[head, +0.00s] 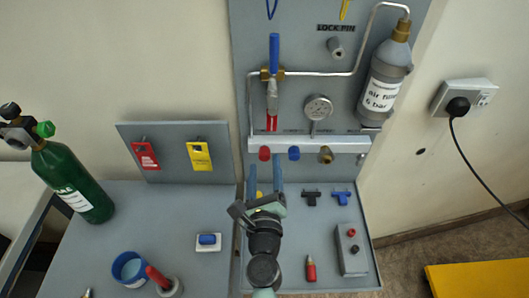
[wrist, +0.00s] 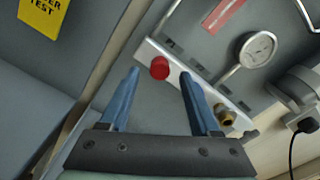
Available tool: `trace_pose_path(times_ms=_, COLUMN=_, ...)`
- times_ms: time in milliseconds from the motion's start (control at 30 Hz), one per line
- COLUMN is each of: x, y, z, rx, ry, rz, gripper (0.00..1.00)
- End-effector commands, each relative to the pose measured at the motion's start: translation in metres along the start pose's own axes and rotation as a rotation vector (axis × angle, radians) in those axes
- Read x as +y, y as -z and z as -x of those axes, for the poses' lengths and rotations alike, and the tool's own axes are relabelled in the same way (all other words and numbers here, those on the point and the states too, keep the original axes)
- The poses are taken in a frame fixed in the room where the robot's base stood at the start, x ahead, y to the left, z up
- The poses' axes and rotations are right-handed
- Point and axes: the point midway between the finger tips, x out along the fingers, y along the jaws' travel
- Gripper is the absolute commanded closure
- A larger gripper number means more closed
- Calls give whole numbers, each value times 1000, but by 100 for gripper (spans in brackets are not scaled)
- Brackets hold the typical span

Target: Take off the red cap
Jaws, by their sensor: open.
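The red cap (head: 264,153) is a small round knob on the front of the white manifold bar (head: 338,145), at its left end. In the wrist view the red cap (wrist: 160,68) shows between the tips of my two blue fingers. My gripper (head: 264,165) is open and empty, with its fingers pointing up toward the bar from below. It appears apart from the cap; the exact gap is hard to tell. The blue cap (head: 294,153) sits just right of the red one. In the wrist view my right finger seems to hide it.
A brass fitting (head: 326,154) and a pressure gauge (head: 318,107) are right of the caps. A blue-handled valve (head: 273,75) is above. Black and blue tees, a grey box (head: 350,248) and a small red cylinder (head: 311,268) occupy the right worktop. A green cylinder (head: 72,180) stands left.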

Motion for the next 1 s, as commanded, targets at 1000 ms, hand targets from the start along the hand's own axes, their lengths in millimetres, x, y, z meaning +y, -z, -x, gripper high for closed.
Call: trace_pose_path(times_ms=1000, x=0, y=0, z=-24, rx=0, ry=0, rz=4, gripper=37)
